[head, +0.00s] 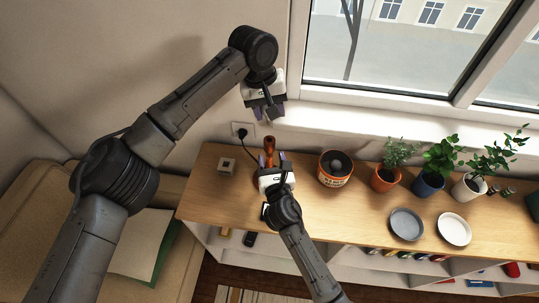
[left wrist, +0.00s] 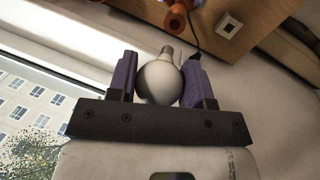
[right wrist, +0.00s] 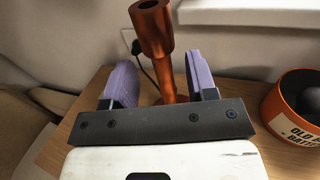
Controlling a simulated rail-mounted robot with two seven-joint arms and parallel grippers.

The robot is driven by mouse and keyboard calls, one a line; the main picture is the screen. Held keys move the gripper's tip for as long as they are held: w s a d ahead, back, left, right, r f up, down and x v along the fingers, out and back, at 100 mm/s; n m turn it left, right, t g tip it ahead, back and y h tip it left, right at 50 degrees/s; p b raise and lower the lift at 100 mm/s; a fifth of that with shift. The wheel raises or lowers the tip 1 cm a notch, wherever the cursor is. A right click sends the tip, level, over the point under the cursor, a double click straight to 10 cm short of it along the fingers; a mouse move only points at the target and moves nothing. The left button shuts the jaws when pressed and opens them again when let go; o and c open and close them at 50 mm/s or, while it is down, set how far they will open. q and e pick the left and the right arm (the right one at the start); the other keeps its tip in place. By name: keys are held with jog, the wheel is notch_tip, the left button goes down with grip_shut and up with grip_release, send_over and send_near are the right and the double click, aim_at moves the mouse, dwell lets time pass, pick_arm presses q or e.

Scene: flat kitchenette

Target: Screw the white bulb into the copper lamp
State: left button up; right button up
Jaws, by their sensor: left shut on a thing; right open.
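The copper lamp (head: 269,144) stands on the wooden counter near the wall, its open socket facing up. In the right wrist view its stem (right wrist: 160,62) rises between the purple fingers. My right gripper (head: 272,168) is open around the stem, with a visible gap on the finger sides. My left gripper (head: 267,114) is above the lamp, shut on the white bulb (left wrist: 159,83). The bulb's metal screw base (left wrist: 167,52) points away from the palm, toward the lamp (left wrist: 177,18), and is apart from it. The bulb is mostly hidden in the head view.
An orange battery bin (head: 335,170) stands right of the lamp, with several potted plants (head: 383,180) and two plates (head: 407,224) beyond. A small white switch box (head: 227,165) lies to the left. A wall socket (head: 243,131) with a black cord and the window sill (head: 350,128) are behind.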

jog(key=shift+w+a, duration=0.25)
jog(key=shift+w, duration=1.15)
jog(key=shift+w+a, duration=0.2)
jog(key=shift+w, duration=1.2)
grip_shut()
